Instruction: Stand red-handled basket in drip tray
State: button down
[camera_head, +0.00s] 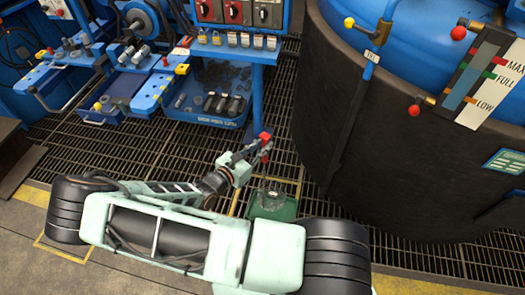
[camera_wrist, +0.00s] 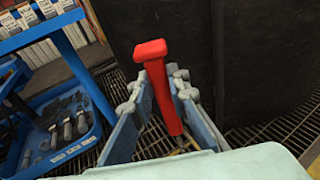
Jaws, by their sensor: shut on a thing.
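My gripper (camera_head: 252,152) is shut on the red handle (camera_wrist: 157,82) of the basket; the handle stands up between the two fingers in the wrist view. Red parts of the handle (camera_head: 265,137) also show at the fingertips in the head view. A small greyish, see-through shape, which looks like the basket's body (camera_head: 273,192), shows below the gripper, over a green tray (camera_head: 268,211) low on the grating, which looks like the drip tray. I cannot tell whether the basket touches the tray. My arm hides part of the tray's front, and the basket's body is hidden in the wrist view.
A blue rack with a blue bin (camera_head: 208,112) of dark parts stands at the back left. Open floor grating (camera_head: 150,160) lies between.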

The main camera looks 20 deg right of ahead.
aim_at(263, 162)
jog(key=shift+w+f+b, duration=0.1)
jog(key=shift+f+b, duration=4.35)
jog(key=shift+f, duration=0.5)
jog(key=shift+d, duration=0.2)
jog(key=shift+w+d+p, duration=0.1)
jog(key=shift+d+p, duration=0.2)
jog(key=shift+d, duration=0.15)
jog(key=shift+f, duration=0.2)
jog(key=shift+f+b, duration=1.3)
jog(key=shift+f, duration=0.6)
jog(key=shift+f+b, duration=0.4)
jog(key=shift+f, duration=0.2)
